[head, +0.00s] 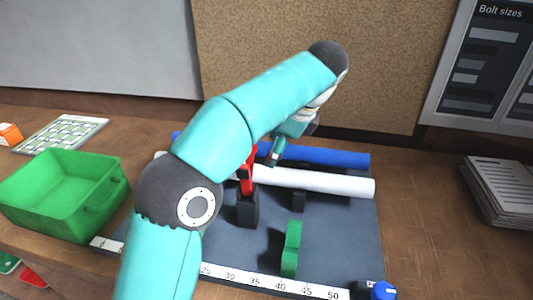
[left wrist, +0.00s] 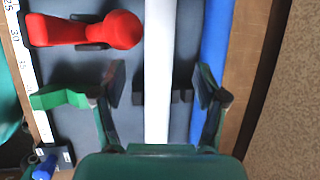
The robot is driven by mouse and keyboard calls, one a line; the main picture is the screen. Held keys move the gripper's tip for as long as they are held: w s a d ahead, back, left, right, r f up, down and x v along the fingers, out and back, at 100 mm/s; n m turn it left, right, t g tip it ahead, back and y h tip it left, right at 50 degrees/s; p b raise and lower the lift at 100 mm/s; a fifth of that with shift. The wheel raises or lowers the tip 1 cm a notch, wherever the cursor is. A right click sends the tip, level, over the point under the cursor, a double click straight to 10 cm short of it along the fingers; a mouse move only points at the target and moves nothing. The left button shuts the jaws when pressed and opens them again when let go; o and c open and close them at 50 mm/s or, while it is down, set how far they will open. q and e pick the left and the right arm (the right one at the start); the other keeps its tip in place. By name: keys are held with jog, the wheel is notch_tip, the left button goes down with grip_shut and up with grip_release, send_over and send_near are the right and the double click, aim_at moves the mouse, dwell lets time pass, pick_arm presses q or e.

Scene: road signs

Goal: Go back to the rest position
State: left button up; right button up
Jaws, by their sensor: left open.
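My left gripper (head: 278,152) hangs over the back part of a grey mat, partly hidden by my own arm. In the left wrist view its two fingers (left wrist: 163,85) are spread apart with nothing gripped. The white tube (head: 335,183) runs across below it and shows between the fingers in the left wrist view (left wrist: 159,45). A blue tube (head: 335,156) lies behind the white one, also in the left wrist view (left wrist: 216,40). A red piece (head: 247,178) and a green piece (head: 291,245) are nearer the front. My right gripper is not in view.
The grey mat (head: 345,235) has a numbered ruler strip (head: 270,283) along its front. A green bin (head: 60,190) stands at the left, a paper stack (head: 500,188) at the right. A blue-capped item (head: 383,290) is at the front right corner.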

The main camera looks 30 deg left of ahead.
aim_at(262, 167)
pick_arm(q)
jog(key=shift+d+r, duration=0.15)
jog(key=shift+r, duration=0.25)
jog(key=shift+f, duration=0.1)
jog(key=shift+a+f, duration=0.25)
jog(key=shift+f, duration=0.25)
jog(key=b+x, duration=0.2)
jog(key=x, duration=0.8)
jog(key=shift+a+f, duration=0.15)
jog(key=shift+f, duration=0.1)
jog(key=shift+w+d+r, duration=0.2)
jog(key=shift+d, duration=0.05)
jog(key=shift+w+d+r, duration=0.1)
jog(key=shift+d+r, duration=0.35)
jog(key=shift+d, duration=0.15)
jog(key=shift+w+d+r, duration=0.15)
jog(key=shift+d+r, duration=0.25)
jog(key=shift+d, duration=0.2)
